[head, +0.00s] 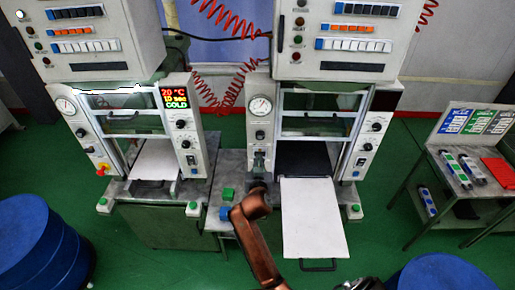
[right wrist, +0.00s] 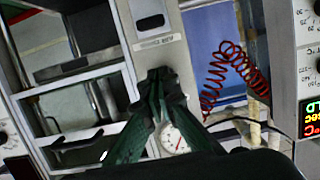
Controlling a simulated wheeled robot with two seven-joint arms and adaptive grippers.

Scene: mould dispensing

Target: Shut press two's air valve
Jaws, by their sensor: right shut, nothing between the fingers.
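The right-hand press (head: 370,130) has a pressure gauge (head: 260,106) on its left column; the gauge also shows in the right wrist view (right wrist: 172,138). My right gripper (head: 259,163) is shut and empty at the lower part of this column, below the gauge. In the right wrist view its dark green fingers (right wrist: 160,76) are together in front of the panel, beside a small label. The air valve on this column is not visible; the gripper covers that area. The left-hand press has a red and yellow valve (head: 102,168) on its left column. My left gripper is not in view.
A white plate (head: 312,215) juts out from the right-hand press. Red coiled hoses (head: 235,85) hang between the presses. Green buttons (head: 228,194) stand on the bench near my arm. Blue drums (head: 35,235) and a side table (head: 470,150) stand farther out.

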